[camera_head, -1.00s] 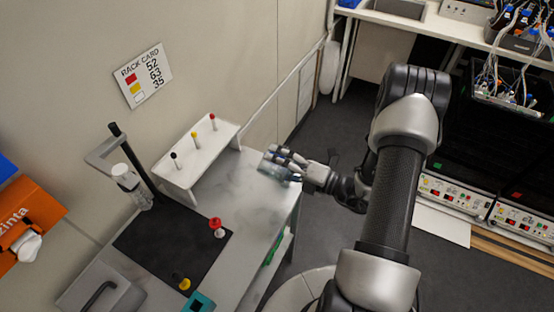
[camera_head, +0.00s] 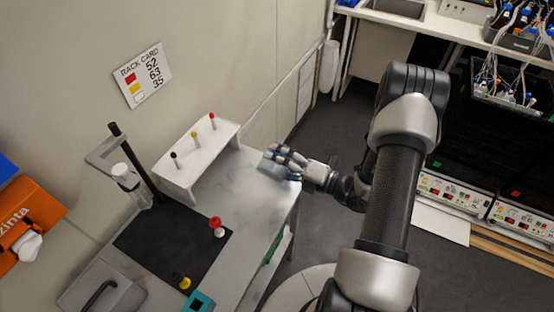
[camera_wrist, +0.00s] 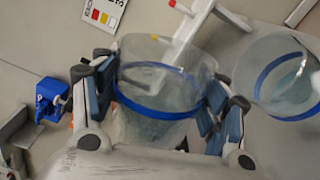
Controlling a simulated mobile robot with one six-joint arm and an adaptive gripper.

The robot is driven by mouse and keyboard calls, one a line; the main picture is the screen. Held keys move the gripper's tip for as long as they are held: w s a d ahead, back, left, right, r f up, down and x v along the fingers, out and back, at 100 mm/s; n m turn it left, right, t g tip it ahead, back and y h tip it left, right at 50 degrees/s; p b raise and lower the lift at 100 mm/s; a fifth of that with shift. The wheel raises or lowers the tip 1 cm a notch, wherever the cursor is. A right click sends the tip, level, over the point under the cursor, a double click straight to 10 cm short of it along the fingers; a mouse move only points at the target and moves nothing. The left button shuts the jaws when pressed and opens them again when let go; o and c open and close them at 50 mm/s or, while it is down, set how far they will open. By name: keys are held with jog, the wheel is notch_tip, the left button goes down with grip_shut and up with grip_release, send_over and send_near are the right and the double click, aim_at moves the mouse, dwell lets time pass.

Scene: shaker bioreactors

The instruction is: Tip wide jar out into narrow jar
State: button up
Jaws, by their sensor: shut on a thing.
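My gripper (camera_wrist: 160,105) is shut on a clear jar with a blue band (camera_wrist: 165,58), its pads on either side. This jar looks the wider of the two, so I take it as the wide jar. Its contents are hard to make out. A second clear jar with a blue band, the narrow jar (camera_wrist: 270,62), is at the right of the wrist view, apart from the held jar and partly cut off. In the head view my gripper (camera_head: 282,163) is over the right end of the bench; the glass there is faint, and I cannot tell the two jars apart.
A white rack (camera_head: 197,160) with several coloured-top pieces stands left of my gripper. A black mat (camera_head: 165,248) holds a red-topped piece (camera_head: 216,226) and a yellow one (camera_head: 181,281). A stand (camera_head: 133,165) holds a bottle. The bench (camera_head: 258,205) is clear between mat and gripper.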

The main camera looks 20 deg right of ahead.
jog(key=shift+w+d+r+m+p, duration=0.2)
jog(key=shift+d+m+p, duration=0.05)
jog(key=shift+m+p, duration=0.65)
jog(key=shift+w+d+r+m+p, duration=0.2)
jog(key=shift+w+d+m+p, duration=0.1)
jog(key=shift+m+p, duration=0.5)
jog(key=shift+w+d+r+m+p, duration=0.2)
jog(key=shift+m+p, duration=0.45)
jog(key=shift+m, duration=0.45)
dwell(1.9)
dwell(1.5)
jog(key=shift+s+a+r+n+p, duration=0.15)
jog(key=shift+r+n+p, duration=0.05)
jog(key=shift+r+n, duration=0.2)
jog(key=shift+s+a+r+n+p, duration=0.1)
jog(key=shift+r+n+p, duration=0.05)
jog(key=shift+r+n, duration=0.2)
jog(key=shift+s+a+f+n+b, duration=0.25)
jog(key=shift+n+b, duration=0.15)
jog(key=shift+n, duration=0.5)
jog(key=shift+s+a+f+n+b, duration=0.15)
jog(key=shift+n+b, duration=0.25)
jog(key=shift+n, duration=0.45)
jog(key=shift+a+n, duration=0.15)
jog(key=shift+n, duration=0.25)
jog(key=shift+r, duration=0.2)
